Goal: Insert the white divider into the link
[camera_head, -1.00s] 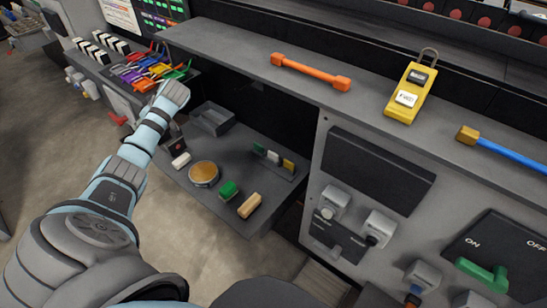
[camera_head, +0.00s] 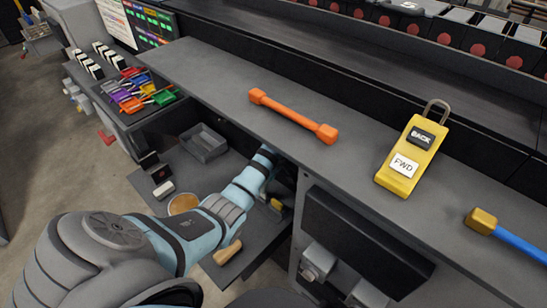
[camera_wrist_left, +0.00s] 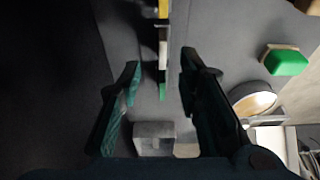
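The white divider (camera_wrist_left: 163,50) stands in a row between a green piece (camera_wrist_left: 162,90) and a yellow piece (camera_wrist_left: 163,9) in the left wrist view. My left gripper (camera_wrist_left: 160,60) is open, with its fingers on either side of this row; I see no contact. In the head view my left arm reaches under the shelf and hides most of the row, while the yellow piece (camera_head: 276,205) shows beside my wrist. I cannot pick out the link for certain; dark units with red dots (camera_head: 450,40) line the back. My right gripper is not in view.
The upper shelf (camera_head: 215,75) overhangs the lower tray and holds an orange bar (camera_head: 292,115) and a yellow remote (camera_head: 411,155). The lower tray holds a grey bin (camera_head: 204,143), a white block (camera_head: 163,189), a round tin (camera_head: 183,204) and a wooden block (camera_head: 227,252).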

